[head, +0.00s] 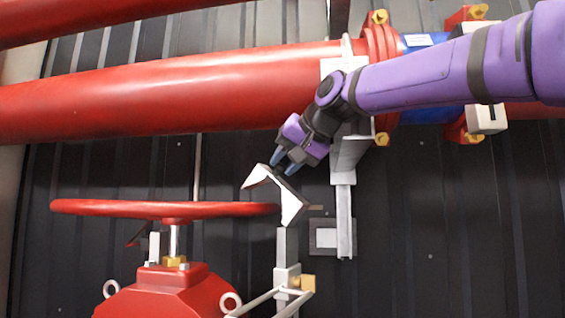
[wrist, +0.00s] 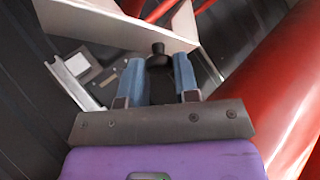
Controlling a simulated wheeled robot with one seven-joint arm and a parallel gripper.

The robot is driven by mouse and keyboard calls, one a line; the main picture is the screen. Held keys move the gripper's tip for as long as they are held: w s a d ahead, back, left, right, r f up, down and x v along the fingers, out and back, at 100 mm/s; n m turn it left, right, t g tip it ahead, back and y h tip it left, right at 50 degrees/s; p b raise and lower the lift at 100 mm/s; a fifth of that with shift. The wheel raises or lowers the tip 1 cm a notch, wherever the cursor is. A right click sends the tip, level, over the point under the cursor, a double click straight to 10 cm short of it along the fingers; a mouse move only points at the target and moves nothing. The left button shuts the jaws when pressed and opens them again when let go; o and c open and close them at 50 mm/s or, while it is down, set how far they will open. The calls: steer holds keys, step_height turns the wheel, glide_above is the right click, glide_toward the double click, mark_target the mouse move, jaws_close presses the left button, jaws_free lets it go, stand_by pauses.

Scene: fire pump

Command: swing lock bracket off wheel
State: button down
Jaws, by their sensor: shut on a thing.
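The red wheel (head: 165,208) lies level on top of a red valve body in the head view. The pale, angled lock bracket (head: 291,203) stands tilted at the wheel's right end, above a grey post (head: 287,245). I cannot tell whether it still overlaps the rim. My gripper (head: 284,165) reaches down to the bracket from the upper right. In the wrist view, its blue fingers (wrist: 158,72) are shut on a dark knob (wrist: 158,49) in front of the pale bracket plate (wrist: 110,22). The exact contact is partly hidden by the fingers.
A thick red pipe (head: 180,88) runs behind and above the wheel. A grey vertical support (head: 344,215) and a small wall plate (head: 326,238) stand right of the bracket. A yellow block (head: 302,282) sits on the post. The dark wall at lower right is clear.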

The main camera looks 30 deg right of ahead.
steer(key=c, duration=0.9)
jaws_free()
steer(key=shift+o, duration=0.2)
steer(key=v, duration=0.7)
steer(key=shift+s+r, duration=0.15)
